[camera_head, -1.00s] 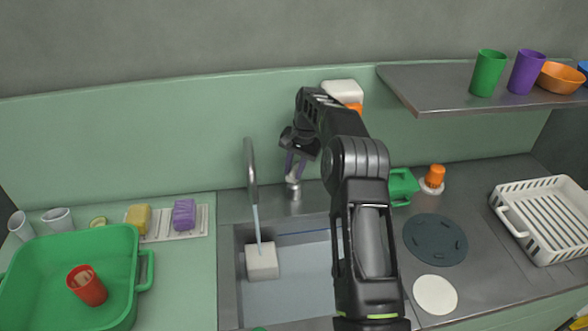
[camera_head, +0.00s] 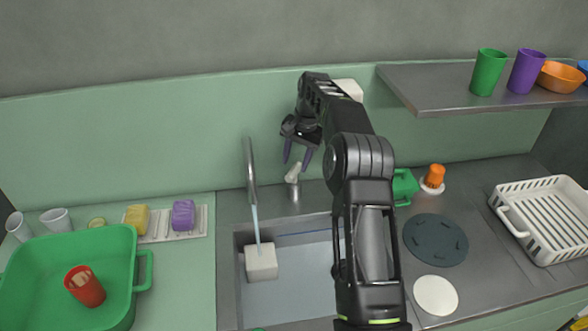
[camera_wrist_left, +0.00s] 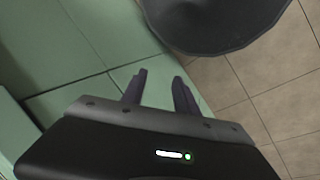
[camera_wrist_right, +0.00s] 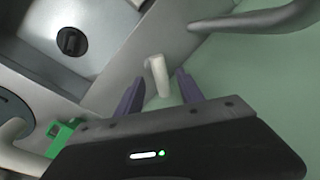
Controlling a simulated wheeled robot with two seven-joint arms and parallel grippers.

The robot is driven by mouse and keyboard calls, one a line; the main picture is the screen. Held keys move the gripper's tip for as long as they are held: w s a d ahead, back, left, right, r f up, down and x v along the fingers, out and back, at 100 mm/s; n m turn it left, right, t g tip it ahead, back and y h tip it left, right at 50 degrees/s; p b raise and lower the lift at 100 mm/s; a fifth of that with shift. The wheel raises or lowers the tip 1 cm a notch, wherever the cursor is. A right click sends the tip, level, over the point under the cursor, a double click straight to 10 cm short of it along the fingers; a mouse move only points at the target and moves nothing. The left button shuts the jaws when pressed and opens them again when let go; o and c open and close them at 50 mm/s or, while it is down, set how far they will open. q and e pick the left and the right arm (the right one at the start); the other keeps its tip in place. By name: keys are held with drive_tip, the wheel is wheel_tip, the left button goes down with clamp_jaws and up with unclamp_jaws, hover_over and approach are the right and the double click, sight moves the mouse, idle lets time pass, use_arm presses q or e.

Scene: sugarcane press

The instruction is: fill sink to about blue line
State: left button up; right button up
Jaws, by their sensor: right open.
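The grey sink (camera_head: 287,292) has a blue line (camera_head: 305,233) along its back wall; my right arm hides its right part. The curved faucet (camera_head: 251,170) pours a thin stream of water (camera_head: 257,224) onto a pale block (camera_head: 261,262) in the sink. The faucet's pale lever (camera_head: 292,174) stands tilted behind the sink. My right gripper (camera_head: 298,160) is open just above the lever. In the right wrist view, the lever (camera_wrist_right: 158,76) lies between the open fingers (camera_wrist_right: 161,76), with no clear grip. My left gripper (camera_wrist_left: 160,76) is open and empty, seen only in its wrist view.
A green tub (camera_head: 120,290) with a red cup (camera_head: 85,286) stands left of the sink. Yellow and purple sponges (camera_head: 183,214) lie behind it. A white dish rack (camera_head: 548,215) is at the right. A shelf (camera_head: 440,95) with cups overhangs the right counter.

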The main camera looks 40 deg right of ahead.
drive_tip(key=shift+s+d+r, duration=0.1)
drive_tip(key=shift+s+r, duration=0.1)
drive_tip(key=shift+r, duration=0.75)
drive_tip(key=shift+s+d+r, duration=0.1)
drive_tip(key=shift+s+r, duration=0.05)
drive_tip(key=shift+r, duration=0.75)
idle(6.2)
